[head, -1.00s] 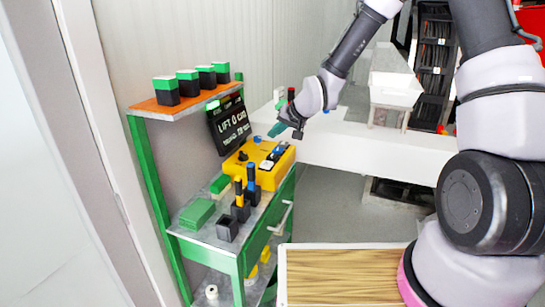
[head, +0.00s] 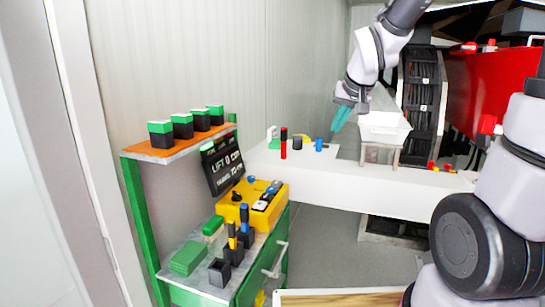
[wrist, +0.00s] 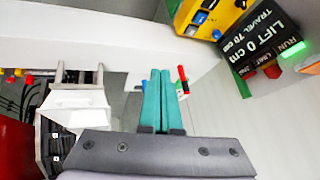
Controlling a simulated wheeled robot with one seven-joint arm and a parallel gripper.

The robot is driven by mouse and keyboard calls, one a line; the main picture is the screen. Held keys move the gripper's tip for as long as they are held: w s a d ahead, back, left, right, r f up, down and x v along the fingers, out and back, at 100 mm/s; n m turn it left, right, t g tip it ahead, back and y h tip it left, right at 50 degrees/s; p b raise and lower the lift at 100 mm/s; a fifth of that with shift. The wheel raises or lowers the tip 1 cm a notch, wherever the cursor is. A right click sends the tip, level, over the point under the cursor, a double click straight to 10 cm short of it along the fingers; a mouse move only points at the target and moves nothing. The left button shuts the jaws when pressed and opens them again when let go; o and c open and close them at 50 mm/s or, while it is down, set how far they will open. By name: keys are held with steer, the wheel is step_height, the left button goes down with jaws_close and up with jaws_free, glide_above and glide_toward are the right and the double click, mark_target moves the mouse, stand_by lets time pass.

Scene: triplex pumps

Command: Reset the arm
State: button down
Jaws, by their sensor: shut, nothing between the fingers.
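My gripper (head: 340,118) is raised in the air over the white bench (head: 400,183), in front of the white bin and clear of everything. Its teal fingers are together with nothing between them. In the wrist view the two fingers (wrist: 157,100) lie side by side, pointing up the picture. My arm comes down from the top of the head view and is bent.
A green workbench at left holds a yellow control box (head: 255,203), a black lift display (head: 223,165) and screwdrivers in black holders. A red cylinder (head: 283,143) and small parts stand on the white bench. A white bin (head: 385,127) and red machine (head: 480,85) are at right.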

steer(key=s+d+r+m, duration=0.1)
steer(key=s+d+r, duration=0.2)
steer(key=s, duration=0.5)
steer(key=s+d+r+m, duration=0.1)
steer(key=s+d+r, duration=0.3)
steer(key=s, duration=0.5)
steer(key=shift+s+d+r+m+y, duration=0.2)
steer(key=shift+s+r+m+y, duration=0.1)
steer(key=shift+r, duration=0.55)
steer(key=shift+w, duration=0.1)
